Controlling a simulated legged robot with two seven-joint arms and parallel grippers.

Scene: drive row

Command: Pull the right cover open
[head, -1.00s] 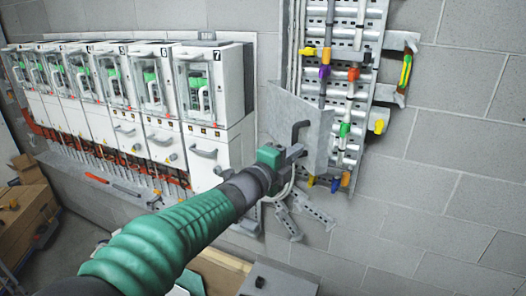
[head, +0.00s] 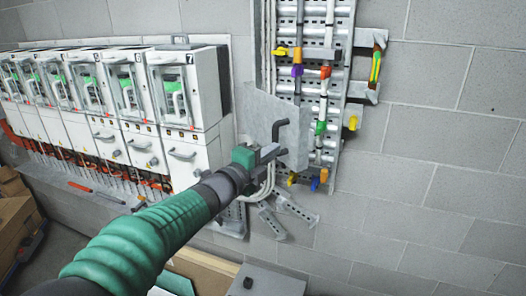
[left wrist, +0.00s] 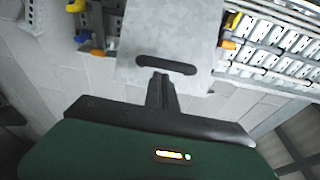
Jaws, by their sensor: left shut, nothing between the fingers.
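My left gripper (head: 274,153) is shut and empty, just below the handle in the head view. In the left wrist view the cover (left wrist: 190,30) fills the upper middle, its handle (left wrist: 167,64) just beyond the tips of my left gripper (left wrist: 161,80). I cannot tell whether they touch. My right gripper is not in view.
White numbered drive cabinets (head: 188,100) stand in a row on the left. A slotted metal cable tray (head: 318,60) with coloured clips is on the wall behind the cover. Loose brackets (head: 270,222) hang below. The block wall (head: 430,190) at right is bare.

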